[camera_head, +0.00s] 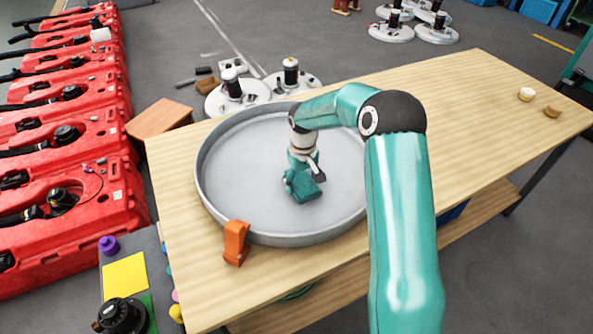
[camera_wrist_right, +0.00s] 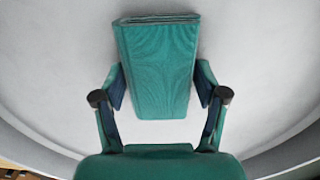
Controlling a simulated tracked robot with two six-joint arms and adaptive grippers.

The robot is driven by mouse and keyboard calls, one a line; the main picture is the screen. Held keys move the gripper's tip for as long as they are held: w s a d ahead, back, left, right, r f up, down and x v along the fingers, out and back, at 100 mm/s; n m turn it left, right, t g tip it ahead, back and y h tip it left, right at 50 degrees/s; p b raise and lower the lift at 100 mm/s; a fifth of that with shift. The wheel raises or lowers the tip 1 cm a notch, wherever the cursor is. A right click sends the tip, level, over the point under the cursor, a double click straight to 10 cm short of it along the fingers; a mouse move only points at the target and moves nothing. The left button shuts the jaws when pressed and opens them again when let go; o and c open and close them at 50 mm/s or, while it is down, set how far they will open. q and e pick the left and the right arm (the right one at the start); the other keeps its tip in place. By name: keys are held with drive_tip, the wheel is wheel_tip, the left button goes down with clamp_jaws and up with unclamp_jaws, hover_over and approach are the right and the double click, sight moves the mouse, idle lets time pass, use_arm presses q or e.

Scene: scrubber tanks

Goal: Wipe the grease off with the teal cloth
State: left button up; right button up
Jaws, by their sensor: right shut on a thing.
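The teal cloth (camera_head: 302,188) is a folded block held over the round grey tray (camera_head: 235,205) on the wooden table. My right gripper (camera_head: 305,176) reaches down into the tray and is shut on the cloth. In the right wrist view the cloth (camera_wrist_right: 160,70) sits between the two fingers of my right gripper (camera_wrist_right: 160,92), with the pale tray floor behind it. I cannot tell whether the cloth touches the floor. No grease shows clearly on the visible tray floor; part of it is hidden by my right arm. My left gripper is not in view.
An orange clamp-like block (camera_head: 236,243) stands at the tray's front left rim. Small round items (camera_head: 526,94) lie at the table's far right. Red tanks (camera_head: 70,150) line the left, beside a small grey stand (camera_head: 150,245). The table's right half (camera_head: 490,150) is mostly clear.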

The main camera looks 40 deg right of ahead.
drive_tip(key=shift+w+a+f, duration=0.1)
drive_tip(key=shift+w+a, duration=0.1)
drive_tip(key=shift+a, duration=0.65)
drive_tip(key=shift+w+a+r, duration=0.15)
drive_tip(key=shift+a+r, duration=0.15)
drive_tip(key=shift+r, duration=0.3)
drive_tip(key=shift+w+a+r, duration=0.15)
drive_tip(key=shift+a+r, duration=0.15)
drive_tip(key=shift+r, duration=0.25)
drive_tip(key=shift+s+r+p, duration=0.2)
drive_tip(key=shift+r+p, duration=0.55)
drive_tip(key=shift+r, duration=0.05)
drive_tip(key=shift+r+p, duration=1.45)
drive_tip(key=shift+r, duration=0.7)
drive_tip(key=shift+f, duration=0.1)
